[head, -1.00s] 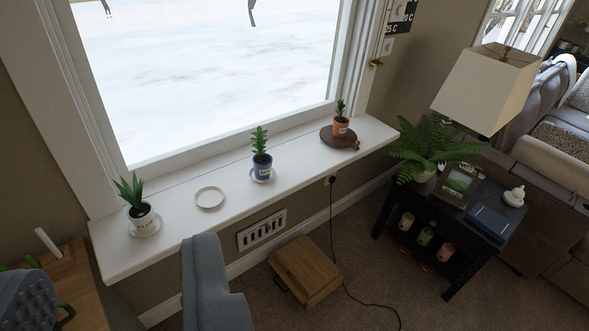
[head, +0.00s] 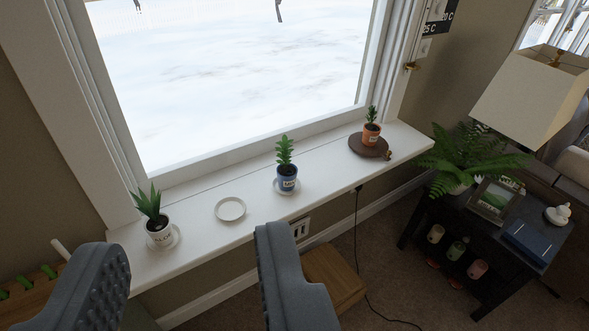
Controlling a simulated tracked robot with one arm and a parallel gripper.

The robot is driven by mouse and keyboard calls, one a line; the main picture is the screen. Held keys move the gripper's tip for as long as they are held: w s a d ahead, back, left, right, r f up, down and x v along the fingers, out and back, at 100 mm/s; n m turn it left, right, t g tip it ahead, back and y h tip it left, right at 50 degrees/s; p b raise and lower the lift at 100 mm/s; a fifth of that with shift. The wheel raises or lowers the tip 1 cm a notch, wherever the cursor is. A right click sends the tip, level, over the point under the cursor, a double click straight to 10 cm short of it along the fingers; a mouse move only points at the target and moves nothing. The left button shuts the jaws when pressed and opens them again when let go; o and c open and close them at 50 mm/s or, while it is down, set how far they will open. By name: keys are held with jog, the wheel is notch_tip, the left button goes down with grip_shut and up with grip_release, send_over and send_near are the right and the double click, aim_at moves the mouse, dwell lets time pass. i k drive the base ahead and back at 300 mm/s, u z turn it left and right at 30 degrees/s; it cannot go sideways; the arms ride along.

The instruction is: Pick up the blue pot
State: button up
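The blue pot (head: 288,180) holds a small green plant and stands upright on a white saucer (head: 277,189) on the white windowsill (head: 206,249). My gripper (head: 184,250) shows at the bottom of the head view, with its two grey ridged fingers wide apart and nothing between them. The blue pot lies ahead of the fingers, just beyond and above the right fingertip in the picture. The fingers are apart from it.
An empty white saucer (head: 230,209) lies between the pots. A terracotta pot (head: 371,135) stands on a brown round board (head: 361,150) to the right. A dark side table (head: 465,228) holds a fern and lamp.

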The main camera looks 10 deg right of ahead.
aim_at(287, 172)
jog(key=u, duration=0.05)
jog(key=i, duration=1.4)
